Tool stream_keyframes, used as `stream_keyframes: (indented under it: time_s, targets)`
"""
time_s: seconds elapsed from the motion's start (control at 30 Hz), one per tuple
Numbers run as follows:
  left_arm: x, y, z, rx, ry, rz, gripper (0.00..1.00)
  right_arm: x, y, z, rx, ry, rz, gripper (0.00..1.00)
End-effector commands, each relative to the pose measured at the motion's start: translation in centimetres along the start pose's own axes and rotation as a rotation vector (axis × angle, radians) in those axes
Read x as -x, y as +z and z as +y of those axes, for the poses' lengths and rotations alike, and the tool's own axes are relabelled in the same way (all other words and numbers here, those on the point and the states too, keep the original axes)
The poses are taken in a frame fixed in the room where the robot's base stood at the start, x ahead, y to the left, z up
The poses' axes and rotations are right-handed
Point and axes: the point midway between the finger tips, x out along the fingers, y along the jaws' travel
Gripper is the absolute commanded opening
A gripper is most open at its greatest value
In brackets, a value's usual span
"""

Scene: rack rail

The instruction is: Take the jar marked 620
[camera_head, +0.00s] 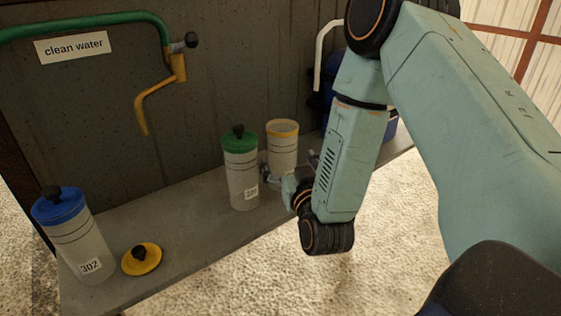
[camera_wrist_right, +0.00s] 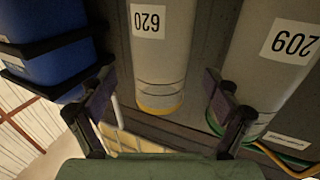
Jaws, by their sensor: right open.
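The jar marked 620 (camera_wrist_right: 160,50) is whitish with a yellow rim, and its label shows upside down in the right wrist view. In the head view this yellow-rimmed jar (camera_head: 283,140) stands upright and lidless on the shelf, its lower part hidden by my right gripper (camera_head: 288,169). My right gripper is open, close in front of the jar. In the wrist view its fingers (camera_wrist_right: 161,113) are on either side of the jar's picture, with nothing held. I cannot tell whether they touch it. My left gripper is not in view.
A blue-lidded jar marked 302 (camera_head: 80,240) and a loose yellow lid (camera_head: 141,259) are at the left. Blue bins (camera_wrist_right: 55,60) stand on the other side. A panel (camera_head: 120,110) rises behind the shelf (camera_head: 185,235).

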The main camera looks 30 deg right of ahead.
Motion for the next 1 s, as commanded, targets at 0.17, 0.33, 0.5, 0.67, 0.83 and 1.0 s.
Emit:
stream_keyframes:
  time_s: [0.17,0.33,0.5,0.67,0.83,1.0]
  targets:
    - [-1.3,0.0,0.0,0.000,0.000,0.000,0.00,-2.6,0.3,0.0,-0.002,0.000,0.005,0.89]
    - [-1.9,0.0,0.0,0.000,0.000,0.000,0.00,-4.6,0.4,-0.2,0.000,-0.004,0.001,0.89]
    - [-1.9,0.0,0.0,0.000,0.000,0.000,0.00,-5.1,0.3,-0.4,0.001,-0.005,-0.002,0.89]
    - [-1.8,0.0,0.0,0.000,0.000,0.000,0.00,-5.0,0.2,-0.4,0.001,-0.005,-0.002,0.88]
    - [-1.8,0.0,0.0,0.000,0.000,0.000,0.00,-5.0,0.3,-0.4,0.001,-0.005,-0.002,0.73]
    - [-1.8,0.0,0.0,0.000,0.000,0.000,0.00,-5.0,0.3,-0.4,0.000,-0.004,-0.002,0.59]
